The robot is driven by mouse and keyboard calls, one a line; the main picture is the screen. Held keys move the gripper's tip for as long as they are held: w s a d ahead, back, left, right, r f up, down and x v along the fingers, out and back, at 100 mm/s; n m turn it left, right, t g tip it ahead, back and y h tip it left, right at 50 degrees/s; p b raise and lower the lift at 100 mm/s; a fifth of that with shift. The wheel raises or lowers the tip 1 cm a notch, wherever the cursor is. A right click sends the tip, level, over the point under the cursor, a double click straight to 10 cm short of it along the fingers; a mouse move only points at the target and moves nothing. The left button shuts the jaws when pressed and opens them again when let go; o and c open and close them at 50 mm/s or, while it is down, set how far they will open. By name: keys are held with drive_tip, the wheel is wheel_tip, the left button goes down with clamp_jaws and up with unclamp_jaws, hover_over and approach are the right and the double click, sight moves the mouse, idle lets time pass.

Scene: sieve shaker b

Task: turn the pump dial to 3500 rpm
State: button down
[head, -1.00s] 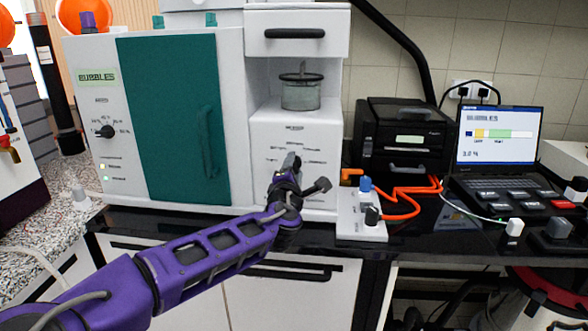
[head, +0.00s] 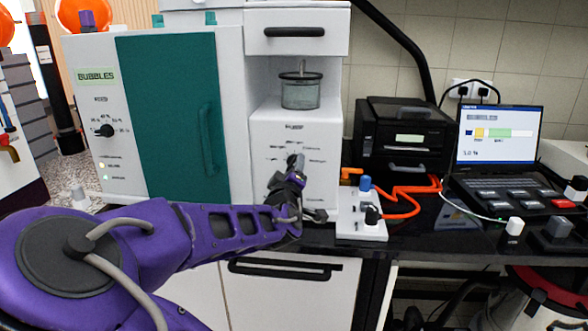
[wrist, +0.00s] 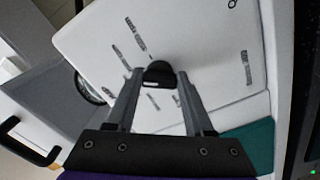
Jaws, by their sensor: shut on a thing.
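The pump dial (wrist: 158,72) is a small black knob on a white front panel (wrist: 205,60) with several small printed labels. In the wrist view my gripper (wrist: 157,82) has one finger on each side of the knob and is shut on it. In the head view my gripper (head: 295,164) is at the front of the white unit (head: 322,135), below the glass jar, and covers the dial. The labels are too small and blurred to read, so I cannot tell the dial's setting.
A tall cabinet with a teal door (head: 165,120) and its own black knob (head: 105,131) stands to the left. A white box with blue and black knobs (head: 360,222) and orange cables is close on the right. A laptop (head: 497,140) stands further right.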

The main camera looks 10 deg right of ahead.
drive_tip(key=m+b, duration=0.2)
drive_tip(key=m, duration=0.9)
drive_tip(key=shift+w+a, duration=0.1)
drive_tip(key=shift+a, duration=0.05)
drive_tip(key=shift+r, duration=0.1)
idle(0.4)
drive_tip(key=shift+c, duration=1.4)
unclamp_jaws()
drive_tip(key=shift+f, duration=0.2)
